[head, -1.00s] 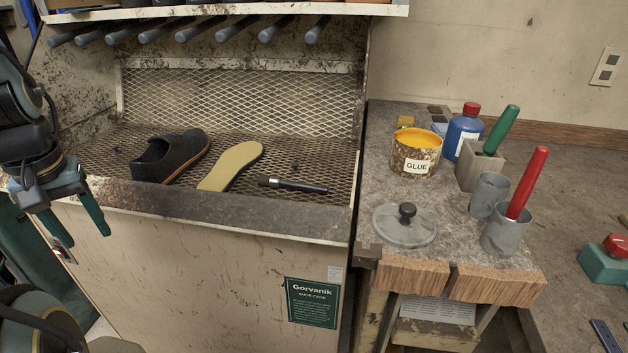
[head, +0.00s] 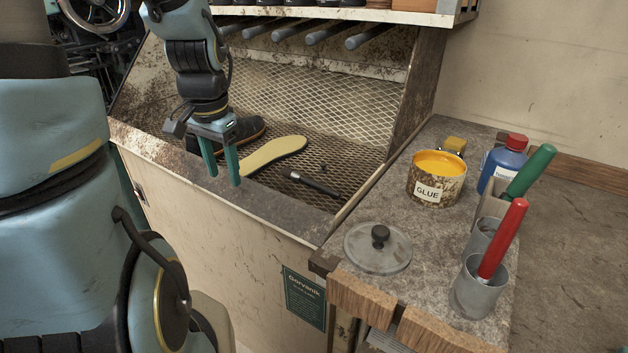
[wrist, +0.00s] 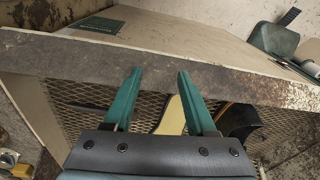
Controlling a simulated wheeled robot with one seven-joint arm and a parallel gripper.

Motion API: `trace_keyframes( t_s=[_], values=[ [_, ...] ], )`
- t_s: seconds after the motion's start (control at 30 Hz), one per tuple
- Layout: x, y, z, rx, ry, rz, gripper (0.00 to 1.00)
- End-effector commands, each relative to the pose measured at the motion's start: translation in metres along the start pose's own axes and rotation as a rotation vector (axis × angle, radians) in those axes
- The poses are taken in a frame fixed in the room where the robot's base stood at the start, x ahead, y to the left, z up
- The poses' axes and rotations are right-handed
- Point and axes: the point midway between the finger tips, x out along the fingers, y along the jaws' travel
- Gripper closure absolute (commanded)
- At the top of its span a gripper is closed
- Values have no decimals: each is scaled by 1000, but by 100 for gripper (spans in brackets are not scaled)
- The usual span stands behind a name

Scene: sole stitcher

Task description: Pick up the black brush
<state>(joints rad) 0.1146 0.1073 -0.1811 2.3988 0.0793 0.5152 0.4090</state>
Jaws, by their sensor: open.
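The black brush (head: 312,184), a thin dark stick with a pale band near its left end, lies on the mesh floor of the booth (head: 345,110), right of a yellow insole (head: 275,153). My gripper (head: 222,176) is open and empty, its two green fingers pointing down by the booth's front ledge, left of the brush and apart from it. In the wrist view my gripper (wrist: 158,75) shows the insole (wrist: 171,117) beyond its fingers.
A dark shoe (head: 248,128) sits behind my gripper, partly hidden. The booth's front ledge (head: 270,215) is raised. Bars (head: 325,32) hang above the mesh. At right, a bench holds a glue can (head: 436,180), a lid (head: 378,250), a blue bottle (head: 502,163) and cups with red and green handles.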

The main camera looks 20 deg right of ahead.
Motion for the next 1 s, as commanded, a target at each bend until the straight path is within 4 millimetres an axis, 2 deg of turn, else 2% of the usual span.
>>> trace_keyframes(
  t_s=[0.37,0.47,0.7,0.83,1.0],
  values=[
    [-7,31,-52,519,-24,33,43],
    [-10,46,-73,729,-29,51,43],
    [-25,106,-131,1425,-24,116,43],
    [-32,125,-147,1647,-13,135,43],
    [-24,133,-150,1733,-11,146,43]
  ],
)
